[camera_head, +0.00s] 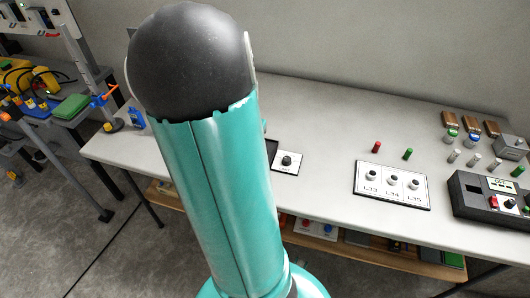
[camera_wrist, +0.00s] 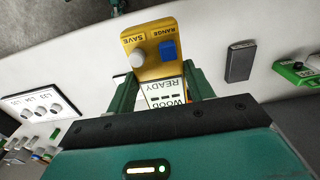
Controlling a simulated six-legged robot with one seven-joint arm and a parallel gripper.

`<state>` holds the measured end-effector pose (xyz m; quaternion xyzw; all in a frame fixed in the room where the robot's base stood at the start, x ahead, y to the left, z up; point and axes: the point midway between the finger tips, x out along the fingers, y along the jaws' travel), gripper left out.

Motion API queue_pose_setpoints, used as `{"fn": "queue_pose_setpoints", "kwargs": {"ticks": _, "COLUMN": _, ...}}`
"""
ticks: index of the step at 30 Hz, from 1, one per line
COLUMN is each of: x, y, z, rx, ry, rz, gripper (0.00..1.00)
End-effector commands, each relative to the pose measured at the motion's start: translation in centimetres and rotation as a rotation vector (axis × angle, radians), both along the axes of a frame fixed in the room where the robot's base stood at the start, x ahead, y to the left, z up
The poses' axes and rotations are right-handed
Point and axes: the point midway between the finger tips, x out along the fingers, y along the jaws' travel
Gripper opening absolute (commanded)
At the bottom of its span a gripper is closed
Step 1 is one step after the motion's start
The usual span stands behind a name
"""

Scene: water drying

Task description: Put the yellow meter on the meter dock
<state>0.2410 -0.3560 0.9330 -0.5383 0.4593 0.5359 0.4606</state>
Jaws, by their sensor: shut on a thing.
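The yellow meter (camera_wrist: 153,52) shows in the wrist view, with a white knob, a blue button and a white display reading WOOD and READY upside down. My gripper (camera_wrist: 160,88) is shut on it, a green finger on each side of its lower body. The meter appears to be held above the pale bench. In the head view my arm hides the gripper and the meter. I cannot pick out the meter dock for sure. A dark rectangular block (camera_wrist: 241,61) lies to the right of the meter in the wrist view, apart from it.
The bench (camera_head: 330,125) holds a labelled L33–L35 panel (camera_head: 391,186), a small white plate with a black knob (camera_head: 287,161), and a black instrument box (camera_head: 490,200) at right. A green device (camera_wrist: 292,73) lies at right in the wrist view. The bench's back middle is clear.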

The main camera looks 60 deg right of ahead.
Motion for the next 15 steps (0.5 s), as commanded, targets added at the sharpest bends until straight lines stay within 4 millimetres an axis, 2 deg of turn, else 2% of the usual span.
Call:
{"fn": "queue_pose_setpoints", "kwargs": {"ticks": 5, "x": 0.2, "y": -2.8, "z": -1.3, "rx": 0.000, "ry": 0.006, "rz": -0.006, "gripper": 0.18}}
{"fn": "queue_pose_setpoints", "kwargs": {"ticks": 14, "x": 0.6, "y": -9.0, "z": -4.2, "rx": 0.001, "ry": 0.005, "rz": -0.003, "gripper": 0.18}}
{"fn": "queue_pose_setpoints", "kwargs": {"ticks": 15, "x": 0.7, "y": -9.5, "z": -4.9, "rx": 0.002, "ry": 0.005, "rz": -0.001, "gripper": 0.18}}
